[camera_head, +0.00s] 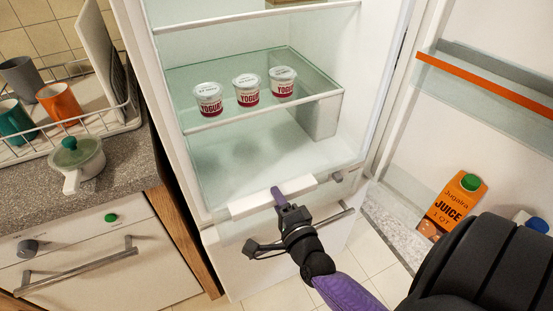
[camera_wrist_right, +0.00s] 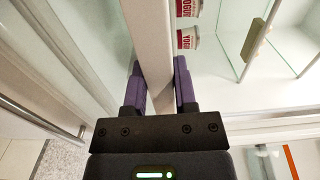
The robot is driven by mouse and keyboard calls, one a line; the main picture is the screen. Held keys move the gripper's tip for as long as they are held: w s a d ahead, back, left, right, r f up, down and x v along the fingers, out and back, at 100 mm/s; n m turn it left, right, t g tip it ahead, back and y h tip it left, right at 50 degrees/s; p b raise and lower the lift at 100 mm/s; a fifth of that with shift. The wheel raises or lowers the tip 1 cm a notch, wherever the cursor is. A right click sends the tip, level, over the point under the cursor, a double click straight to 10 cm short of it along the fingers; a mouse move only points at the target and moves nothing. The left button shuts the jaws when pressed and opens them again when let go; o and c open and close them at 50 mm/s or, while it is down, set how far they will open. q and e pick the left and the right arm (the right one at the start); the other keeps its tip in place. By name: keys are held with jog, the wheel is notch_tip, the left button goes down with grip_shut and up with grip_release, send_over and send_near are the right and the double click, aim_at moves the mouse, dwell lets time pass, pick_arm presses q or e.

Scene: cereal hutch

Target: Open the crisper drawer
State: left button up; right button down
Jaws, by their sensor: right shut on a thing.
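The crisper drawer (camera_head: 247,203) is at the bottom of the open fridge, a clear bin with a white bar along its front top edge. My right gripper (camera_head: 278,196) reaches in from the lower right and is shut on that bar near its middle. In the right wrist view, the purple fingers of the right gripper (camera_wrist_right: 160,85) sit on both sides of the white bar of the drawer (camera_wrist_right: 150,35). The drawer looks empty, and I cannot tell whether it is pulled out at all. My left gripper is not in view.
Yogurt cups (camera_head: 247,90) stand on the glass shelf (camera_head: 203,125) above the drawer. The open fridge door at right holds a juice carton (camera_head: 458,203). A counter (camera_head: 112,180) with a dish rack (camera_head: 131,119) and a lidded pot (camera_head: 88,160) is at left.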

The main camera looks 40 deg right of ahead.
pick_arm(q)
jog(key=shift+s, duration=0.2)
pick_arm(e)
jog(key=shift+s+a+f, duration=0.1)
jog(key=shift+f, duration=0.25)
jog(key=shift+c, duration=2.4)
grip_release()
jog(key=shift+r, duration=0.15)
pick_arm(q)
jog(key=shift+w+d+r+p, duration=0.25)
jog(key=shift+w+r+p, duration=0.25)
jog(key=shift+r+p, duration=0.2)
pick_arm(e)
jog(key=v, duration=0.9)
jog(key=shift+s, duration=0.35)
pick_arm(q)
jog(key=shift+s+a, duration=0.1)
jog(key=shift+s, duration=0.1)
